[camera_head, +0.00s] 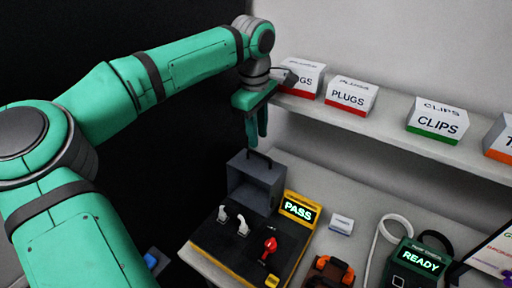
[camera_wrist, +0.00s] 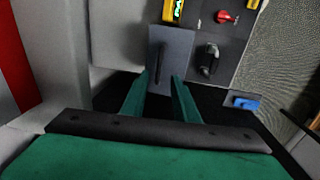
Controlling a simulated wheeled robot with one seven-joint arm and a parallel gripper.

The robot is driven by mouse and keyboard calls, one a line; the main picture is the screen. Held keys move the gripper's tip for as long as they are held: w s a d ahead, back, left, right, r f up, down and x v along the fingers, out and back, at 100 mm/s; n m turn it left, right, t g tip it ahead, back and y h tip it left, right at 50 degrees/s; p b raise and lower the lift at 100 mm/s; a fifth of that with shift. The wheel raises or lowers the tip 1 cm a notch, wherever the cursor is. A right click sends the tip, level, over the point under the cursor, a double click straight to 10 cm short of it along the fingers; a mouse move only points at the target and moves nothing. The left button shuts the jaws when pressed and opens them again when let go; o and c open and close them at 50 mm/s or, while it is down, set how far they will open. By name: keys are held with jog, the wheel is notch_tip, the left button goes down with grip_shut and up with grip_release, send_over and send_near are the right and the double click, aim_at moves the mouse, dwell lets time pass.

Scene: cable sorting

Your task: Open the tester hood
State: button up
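The tester (camera_head: 215,250) is a dark board with a yellow edge and a lit PASS display (camera_head: 299,209). Its grey hood (camera_head: 255,190) stands at the back of the board, swung up, with the white connectors in front of it uncovered. A dark bar handle (camera_head: 262,156) is on the hood's upper edge. In the wrist view the hood (camera_wrist: 180,45) shows as a grey panel with the handle (camera_wrist: 161,66) on it. My gripper (camera_head: 257,128) is just above the handle. In the wrist view its fingers (camera_wrist: 161,78) are apart, empty, one to each side of the handle's line.
A red switch (camera_head: 269,247) is on the board. A shelf (camera_head: 390,130) behind carries PLUGS boxes (camera_head: 350,96) and a CLIPS box (camera_head: 437,121). A green READY device (camera_head: 420,262), an orange-brown item (camera_head: 331,271) and a small white box (camera_head: 341,224) lie to the right.

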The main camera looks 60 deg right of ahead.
aim_at(260, 155)
jog(key=f, duration=0.4)
jog(key=shift+s+d+f, duration=0.15)
jog(key=shift+s+d, duration=0.25)
jog(key=shift+w+f, duration=0.25)
jog(key=shift+f, duration=0.65)
grip_shut()
